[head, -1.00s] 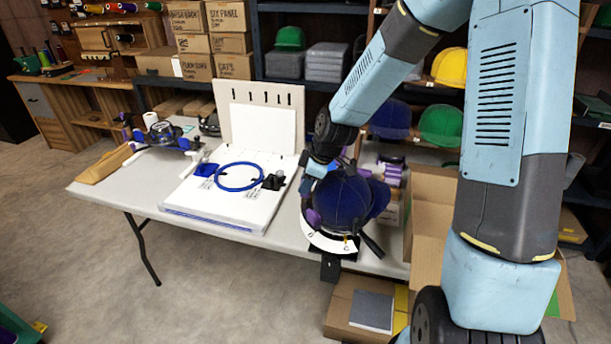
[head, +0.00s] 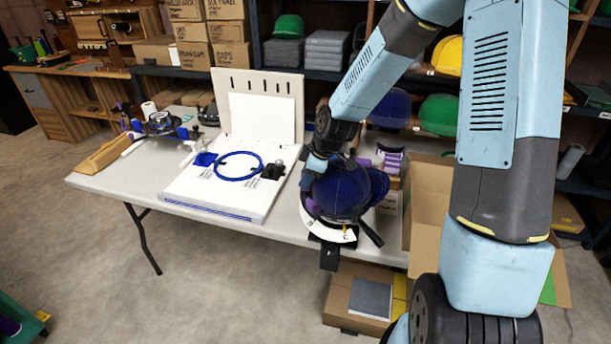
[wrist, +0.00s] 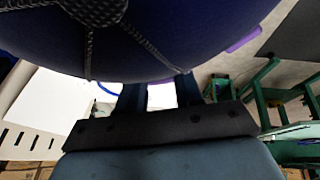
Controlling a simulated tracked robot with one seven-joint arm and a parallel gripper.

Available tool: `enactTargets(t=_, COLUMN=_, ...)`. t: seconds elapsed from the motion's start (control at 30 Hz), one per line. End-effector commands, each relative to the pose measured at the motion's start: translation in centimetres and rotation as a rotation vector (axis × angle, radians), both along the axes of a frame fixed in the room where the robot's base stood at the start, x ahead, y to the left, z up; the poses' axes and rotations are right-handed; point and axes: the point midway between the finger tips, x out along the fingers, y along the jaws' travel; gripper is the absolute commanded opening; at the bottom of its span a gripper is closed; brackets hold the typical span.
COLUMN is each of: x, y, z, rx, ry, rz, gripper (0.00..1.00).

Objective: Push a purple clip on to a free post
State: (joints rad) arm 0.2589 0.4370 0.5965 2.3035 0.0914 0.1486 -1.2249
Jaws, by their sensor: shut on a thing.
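A navy cap (head: 342,192) sits on a stand at the right end of the table, above a white lettered ring (head: 330,232). My gripper (head: 314,176) is at the cap's upper left side, close against it. A purple clip (head: 311,205) shows at the cap's left edge, just below my gripper. In the wrist view the cap (wrist: 150,35) fills the top and hides my fingertips; my fingers (wrist: 158,95) reach under its edge. My gripper is shut, seemingly on a purple clip, but the hold is hidden. A purple piece (wrist: 245,40) shows beyond the cap. No post is clearly visible.
Several purple pieces (head: 391,160) stand behind the cap. A white board (head: 225,195) with a blue ring (head: 240,166) lies to its left. Open cardboard boxes (head: 430,205) stand at the right. A dark handle (head: 370,234) juts from the stand.

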Motion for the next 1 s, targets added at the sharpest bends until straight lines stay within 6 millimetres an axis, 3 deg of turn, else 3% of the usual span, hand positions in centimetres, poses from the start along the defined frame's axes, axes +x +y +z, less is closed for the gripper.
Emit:
enactTargets(t=0.87, x=0.17, y=-0.12, z=-0.88, rx=0.000, ry=-0.001, rz=-0.001, gripper=0.07)
enactTargets(t=0.9, x=0.17, y=-0.13, z=-0.88, rx=0.000, ry=-0.001, rz=-0.001, gripper=0.38)
enactTargets(t=1.0, x=0.18, y=-0.14, z=-0.89, rx=0.000, ry=0.000, rz=-0.001, gripper=0.47)
